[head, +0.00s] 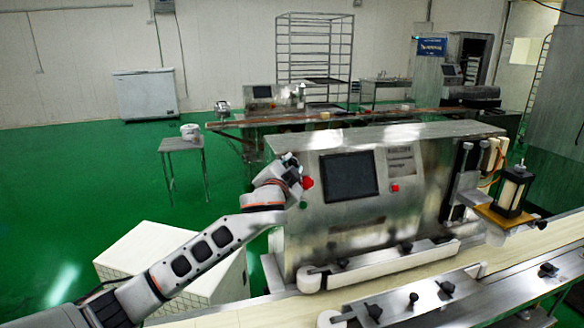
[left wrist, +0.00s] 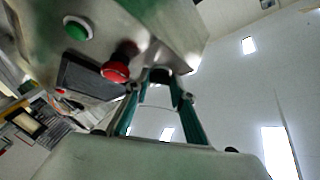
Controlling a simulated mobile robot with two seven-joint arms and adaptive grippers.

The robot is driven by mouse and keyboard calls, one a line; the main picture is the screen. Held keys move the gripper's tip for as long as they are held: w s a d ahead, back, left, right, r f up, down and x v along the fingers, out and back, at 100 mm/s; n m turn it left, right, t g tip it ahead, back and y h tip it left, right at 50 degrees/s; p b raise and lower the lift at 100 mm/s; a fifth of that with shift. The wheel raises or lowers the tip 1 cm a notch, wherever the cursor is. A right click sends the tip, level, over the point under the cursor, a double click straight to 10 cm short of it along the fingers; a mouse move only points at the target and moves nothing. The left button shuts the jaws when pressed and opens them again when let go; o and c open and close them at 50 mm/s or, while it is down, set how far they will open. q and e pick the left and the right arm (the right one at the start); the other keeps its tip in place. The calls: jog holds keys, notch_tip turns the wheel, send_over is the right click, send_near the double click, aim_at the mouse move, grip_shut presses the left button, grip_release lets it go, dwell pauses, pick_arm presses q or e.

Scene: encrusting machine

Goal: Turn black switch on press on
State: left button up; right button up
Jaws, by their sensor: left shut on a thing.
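The press (head: 340,215) is a steel machine in the middle of the head view, with a dark screen (head: 349,176) on its front. My left gripper (head: 293,168) is at the upper left corner of the press front. In the left wrist view its two fingers (left wrist: 160,92) are shut on the black switch (left wrist: 160,75), a small dark knob on the panel. A red button (left wrist: 118,64) is beside the switch, and a green button (left wrist: 77,28) is farther left. The switch is hidden behind my gripper in the head view. My right gripper is not in view.
A conveyor belt (head: 400,277) with steel rails and black knobs runs along the front of the press. A white box (head: 140,250) is under my left arm. A small table (head: 181,144) stands behind on the green floor, which is clear at left.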

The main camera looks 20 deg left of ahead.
pick_arm(q)
jog(key=m+h, duration=0.1)
jog(key=m+g, duration=0.1)
jog(key=m, duration=0.1)
jog(key=shift+a+r+m+g+h, duration=0.15)
jog(key=shift+r+m+g+h, duration=0.15)
jog(key=shift+h, duration=0.1)
jog(key=m, duration=0.1)
jog(key=m+g, duration=0.1)
jog(key=m, duration=0.1)
jog(key=m+g+h, duration=0.1)
jog(key=shift+w+a+r, duration=0.1)
jog(key=shift+w+r, duration=0.05)
jog(key=shift+r, duration=0.15)
jog(key=m+g, duration=0.2)
jog(key=m, duration=0.2)
jog(key=shift+w+r+g, duration=0.15)
jog(key=shift+r+g, duration=0.1)
jog(key=shift+g, duration=0.15)
jog(key=shift+w+m+g+y, duration=0.1)
jog(key=shift+m+g+y, duration=0.2)
jog(key=shift+m+g, duration=1)
jog(key=shift+m, duration=0.3)
jog(key=o, duration=0.8)
jog(key=shift+o, duration=0.2)
jog(key=v, duration=1.2)
jog(key=shift+f, duration=0.1)
